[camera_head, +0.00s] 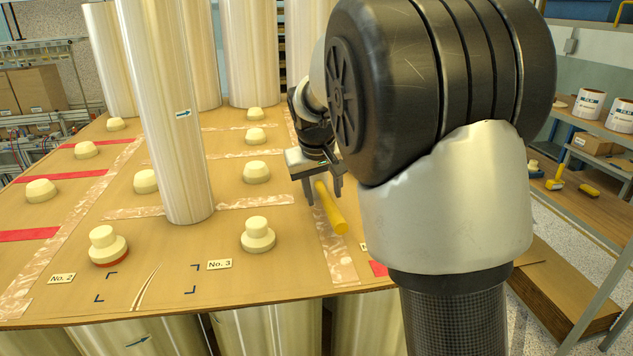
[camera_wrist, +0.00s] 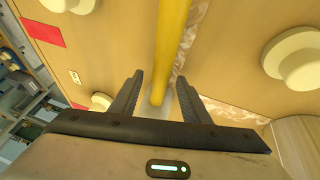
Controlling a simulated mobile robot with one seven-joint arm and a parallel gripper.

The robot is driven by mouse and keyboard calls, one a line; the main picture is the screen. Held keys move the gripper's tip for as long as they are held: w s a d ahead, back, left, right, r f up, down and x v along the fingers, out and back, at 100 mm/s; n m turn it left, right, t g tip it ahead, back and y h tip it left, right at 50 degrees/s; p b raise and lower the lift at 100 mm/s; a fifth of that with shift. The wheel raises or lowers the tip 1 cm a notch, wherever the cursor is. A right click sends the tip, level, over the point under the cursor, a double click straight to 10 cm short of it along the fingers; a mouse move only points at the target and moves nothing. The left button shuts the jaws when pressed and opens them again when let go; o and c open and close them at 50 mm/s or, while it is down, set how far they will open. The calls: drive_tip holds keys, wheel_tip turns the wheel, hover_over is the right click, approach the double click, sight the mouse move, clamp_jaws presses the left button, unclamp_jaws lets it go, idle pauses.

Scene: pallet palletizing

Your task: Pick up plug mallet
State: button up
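The plug mallet (camera_head: 331,211) shows as a yellow handle lying on the brown board, right of the middle. My gripper (camera_head: 323,197) is over the handle's far part, fingers pointing down. In the wrist view the yellow handle (camera_wrist: 169,45) runs from the top edge down between the two fingers of my gripper (camera_wrist: 159,80). The fingers are open, one on each side of the handle, with gaps visible. I cannot make out the mallet's head clearly in either view.
Cream plugs (camera_head: 258,235) stand in rows on the board (camera_head: 180,285), and a tall wrapped roll (camera_head: 170,120) stands left of my gripper. More rolls (camera_head: 250,50) stand behind. A shelf at right holds white tubs (camera_head: 588,105) and a yellow tool (camera_head: 588,191).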

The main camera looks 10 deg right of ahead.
sight(323, 191)
clamp_jaws()
drive_tip(key=shift+r, duration=0.1)
drive_tip(key=shift+w+r, duration=0.15)
drive_tip(key=shift+r, duration=0.55)
wheel_tip(323, 191, up, 9)
drive_tip(key=shift+p, duration=0.3)
